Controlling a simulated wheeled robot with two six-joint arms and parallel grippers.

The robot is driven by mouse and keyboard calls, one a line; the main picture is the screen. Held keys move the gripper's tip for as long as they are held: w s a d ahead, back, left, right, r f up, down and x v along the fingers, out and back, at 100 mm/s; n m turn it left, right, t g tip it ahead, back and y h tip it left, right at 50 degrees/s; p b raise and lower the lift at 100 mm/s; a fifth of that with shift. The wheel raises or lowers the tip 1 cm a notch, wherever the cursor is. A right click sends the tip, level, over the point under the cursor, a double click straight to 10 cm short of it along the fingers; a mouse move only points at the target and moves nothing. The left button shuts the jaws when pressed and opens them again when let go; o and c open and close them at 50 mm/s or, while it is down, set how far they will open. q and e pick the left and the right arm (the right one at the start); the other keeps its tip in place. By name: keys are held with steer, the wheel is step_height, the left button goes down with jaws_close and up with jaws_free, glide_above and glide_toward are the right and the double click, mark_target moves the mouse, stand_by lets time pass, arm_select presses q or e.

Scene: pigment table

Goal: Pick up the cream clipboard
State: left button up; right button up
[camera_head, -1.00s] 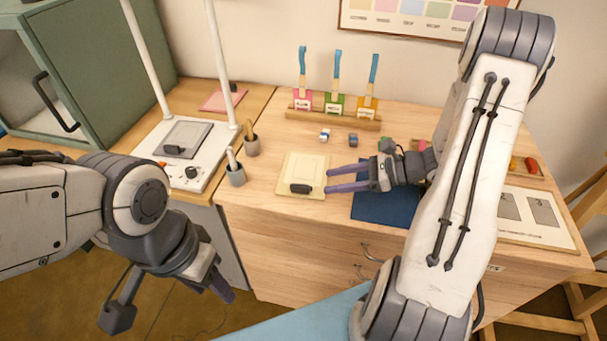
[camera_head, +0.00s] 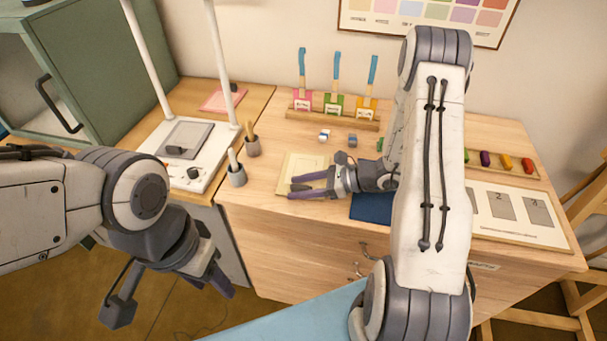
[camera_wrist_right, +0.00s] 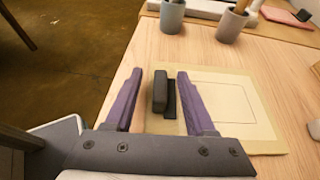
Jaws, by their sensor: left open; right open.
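The cream clipboard (camera_head: 308,163) lies flat on the wooden table, left of the dark blue mat; its front part is hidden by my right gripper in the head view. In the right wrist view the clipboard (camera_wrist_right: 255,130) shows with its dark clip (camera_wrist_right: 160,92) at one edge. My right gripper (camera_head: 292,188) is open, its purple fingers reaching over the clipboard's front edge. In the right wrist view its fingers (camera_wrist_right: 160,75) stand on either side of the clip, with gaps. My left gripper (camera_head: 172,300) is open and empty, low in front of the table.
Two brush cups (camera_head: 237,175) stand left of the clipboard, beside a white stand base (camera_head: 190,172). Small blocks (camera_head: 324,135) lie behind the clipboard. The blue mat (camera_head: 372,207) is partly under my right arm.

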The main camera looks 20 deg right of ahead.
jaws_close()
steer(key=shift+r, duration=0.1)
